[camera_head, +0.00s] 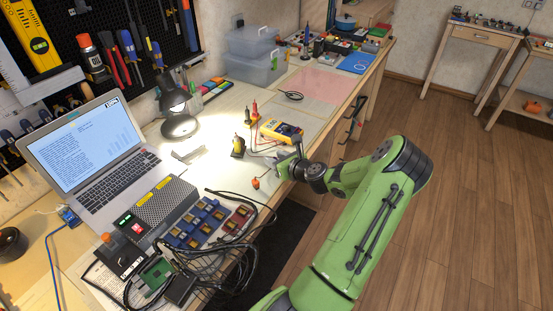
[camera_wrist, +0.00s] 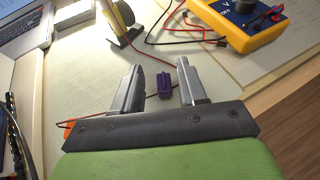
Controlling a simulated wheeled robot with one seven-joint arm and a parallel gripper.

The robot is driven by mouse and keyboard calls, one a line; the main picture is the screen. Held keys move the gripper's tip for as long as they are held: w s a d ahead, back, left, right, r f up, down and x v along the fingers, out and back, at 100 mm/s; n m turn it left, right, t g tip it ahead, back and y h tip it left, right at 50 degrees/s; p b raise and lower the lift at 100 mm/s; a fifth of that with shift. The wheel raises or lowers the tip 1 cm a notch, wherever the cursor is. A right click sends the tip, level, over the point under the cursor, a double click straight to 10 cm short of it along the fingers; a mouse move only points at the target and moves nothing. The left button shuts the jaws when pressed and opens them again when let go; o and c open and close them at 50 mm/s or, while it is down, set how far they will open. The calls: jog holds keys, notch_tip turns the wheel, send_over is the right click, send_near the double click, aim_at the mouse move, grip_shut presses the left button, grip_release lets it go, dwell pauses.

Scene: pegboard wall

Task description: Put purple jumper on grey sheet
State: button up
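The purple jumper (camera_wrist: 165,82) is a small dark purple block on the pale work surface. In the wrist view it shows in the gap between the two fingers of my gripper (camera_wrist: 158,67), nearer the right finger. The fingers are apart and nothing is held. In the head view my gripper (camera_head: 284,164) is low over the bench's front edge, and I cannot make out the jumper there. A pale greyish sheet (camera_head: 306,126) lies around the yellow multimeter; it also shows in the wrist view (camera_wrist: 226,60). I cannot tell for sure that it is the grey sheet.
The yellow multimeter (camera_head: 281,131) with red and black leads lies just beyond my gripper. A yellow-black tool (camera_wrist: 118,22) stands close by. A lamp (camera_head: 178,112), a laptop (camera_head: 95,155) and cabled electronics (camera_head: 200,222) crowd the left. A pink sheet (camera_head: 318,84) lies farther back.

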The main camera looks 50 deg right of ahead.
jog(key=shift+r, duration=0.25)
jog(key=p+v, duration=0.3)
jog(key=v, duration=0.9)
jog(key=w+a+r+n+g+y, duration=0.3)
jog(key=w+a+n, duration=0.1)
jog(key=a+n, duration=0.7)
jog(key=w+a+r+n+g+y, duration=0.2)
jog(key=w+a+r+n+g, duration=0.15)
jog(key=a+n, duration=0.75)
jog(key=s+a+r+n+h, duration=0.1)
jog(key=s+a+r+n, duration=1)
jog(key=n, duration=0.6)
jog(key=s+a, duration=0.2)
jog(key=a, duration=0.1)
jog(key=shift+s+a+g, duration=0.3)
jog(key=shift+s+g, duration=0.05)
jog(key=shift+s, duration=0.05)
